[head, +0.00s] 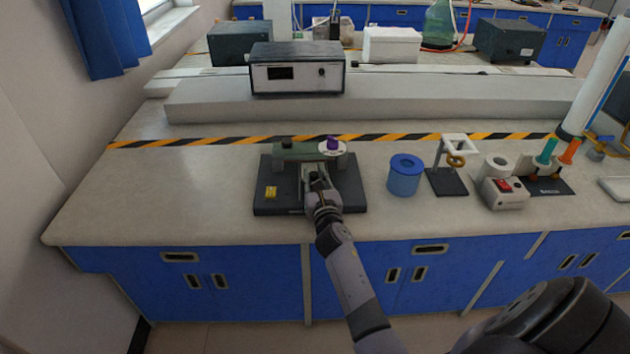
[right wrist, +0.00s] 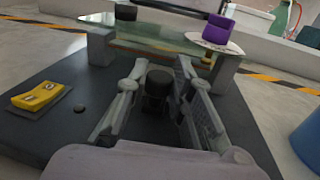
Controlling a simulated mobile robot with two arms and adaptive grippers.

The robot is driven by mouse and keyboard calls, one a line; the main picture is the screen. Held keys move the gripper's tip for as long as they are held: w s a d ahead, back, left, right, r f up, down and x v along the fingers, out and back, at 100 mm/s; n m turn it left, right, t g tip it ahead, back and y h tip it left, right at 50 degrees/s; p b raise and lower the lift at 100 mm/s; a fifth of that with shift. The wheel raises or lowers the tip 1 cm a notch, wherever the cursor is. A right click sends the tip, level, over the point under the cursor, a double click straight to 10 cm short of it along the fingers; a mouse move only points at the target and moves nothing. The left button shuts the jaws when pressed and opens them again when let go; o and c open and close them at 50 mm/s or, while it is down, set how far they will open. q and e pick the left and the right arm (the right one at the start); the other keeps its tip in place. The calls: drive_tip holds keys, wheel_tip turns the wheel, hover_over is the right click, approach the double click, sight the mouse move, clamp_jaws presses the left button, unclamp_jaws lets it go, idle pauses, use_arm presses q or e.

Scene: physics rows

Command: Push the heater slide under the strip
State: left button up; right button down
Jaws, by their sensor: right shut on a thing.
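A dark base board (head: 262,208) lies on the bench; it fills the lower right wrist view (right wrist: 35,130). A greenish, glassy strip (head: 300,152) bridges two grey posts on the board; it also shows in the right wrist view (right wrist: 150,35). My right gripper (head: 318,178) is at the front of the strip. Its fingers (right wrist: 158,95) are shut on a short dark knob (right wrist: 157,82), which seems to be the heater slide's handle. The rest of the slide is mostly hidden by the gripper, so I cannot tell how far under the strip it reaches. My left gripper is not in view.
A purple piece (right wrist: 218,28) on a white disc sits at the strip's right end. A yellow block (head: 271,193) is at the board's left. A blue container (head: 405,176) and a ring stand (head: 447,181) stand to the right. The bench left of the board is clear.

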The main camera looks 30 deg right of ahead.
drive_tip(key=c, duration=1.4)
unclamp_jaws()
drive_tip(key=shift+a, duration=0.15)
drive_tip(key=v, duration=1.2)
